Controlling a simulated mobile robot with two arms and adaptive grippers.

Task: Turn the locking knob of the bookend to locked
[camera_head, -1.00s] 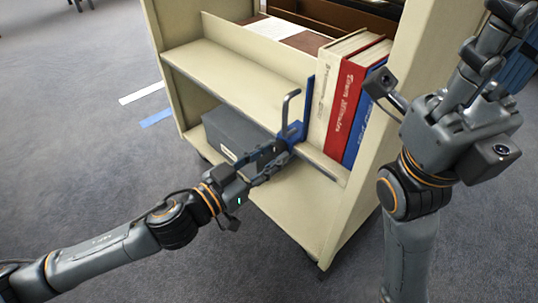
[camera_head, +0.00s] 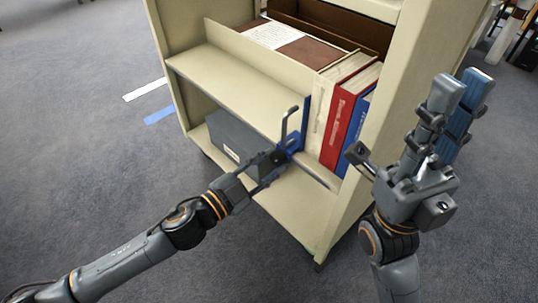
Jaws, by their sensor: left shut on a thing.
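The blue bookend (camera_head: 306,118) stands upright on the cart's middle shelf, against the left side of the books. A grey bent rod (camera_head: 287,122) rises at its left. My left gripper (camera_head: 282,157) is at the bookend's lower front, shut at the place of the locking knob. The knob itself is hidden by the fingers, so its setting cannot be read. My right gripper (camera_head: 452,98) is raised at the right, in front of the cart's side and away from the bookend. Its finger gap is not clear.
A cream book, a red book (camera_head: 340,122) and a blue book (camera_head: 360,128) stand right of the bookend. A dark grey box (camera_head: 220,136) lies on the lower shelf of the cream cart (camera_head: 345,205). The middle shelf's left part is bare. Open carpet lies left.

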